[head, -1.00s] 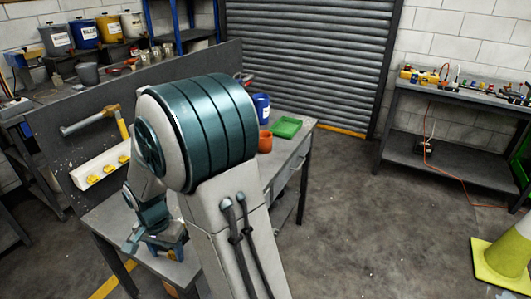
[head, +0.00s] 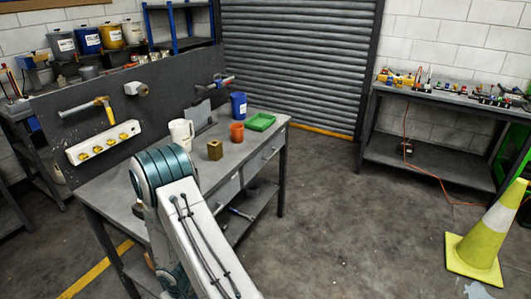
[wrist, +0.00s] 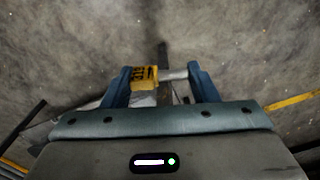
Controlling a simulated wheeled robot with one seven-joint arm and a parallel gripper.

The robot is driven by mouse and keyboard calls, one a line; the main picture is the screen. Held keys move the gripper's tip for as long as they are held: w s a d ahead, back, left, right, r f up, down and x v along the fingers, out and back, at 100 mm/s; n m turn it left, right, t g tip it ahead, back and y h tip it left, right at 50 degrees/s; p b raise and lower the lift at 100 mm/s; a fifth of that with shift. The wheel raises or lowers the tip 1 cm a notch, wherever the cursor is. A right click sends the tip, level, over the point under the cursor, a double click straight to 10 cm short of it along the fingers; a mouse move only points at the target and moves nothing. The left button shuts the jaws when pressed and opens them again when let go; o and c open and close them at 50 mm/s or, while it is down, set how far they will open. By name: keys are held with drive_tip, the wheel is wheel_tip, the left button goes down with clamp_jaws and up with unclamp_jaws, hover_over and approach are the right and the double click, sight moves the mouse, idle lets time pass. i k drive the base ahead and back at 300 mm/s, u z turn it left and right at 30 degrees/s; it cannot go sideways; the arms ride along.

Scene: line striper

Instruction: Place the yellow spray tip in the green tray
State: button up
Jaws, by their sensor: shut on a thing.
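The yellow spray tip (wrist: 146,74), with dark printed marks and a grey metal barrel, sits between the blue fingers of my gripper (wrist: 160,75) in the wrist view. The gripper is shut on it, with the concrete floor behind. The green tray (head: 261,122) is a shallow tray at the far right end of the workbench and looks empty in the head view. My arm hides the gripper and the spray tip in the head view.
The grey workbench (head: 112,199) also holds an orange cup (head: 237,133), a blue container (head: 239,106), a brass-coloured block (head: 215,150) and a white jug (head: 181,134). A panel with a hammer and power strip (head: 103,142) stands behind. A yellow cone (head: 482,240) is at right.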

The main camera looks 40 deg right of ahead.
sight(261, 124)
drive_tip(key=z, duration=2.35)
drive_tip(key=i, duration=2.9)
drive_tip(key=u, duration=1.4)
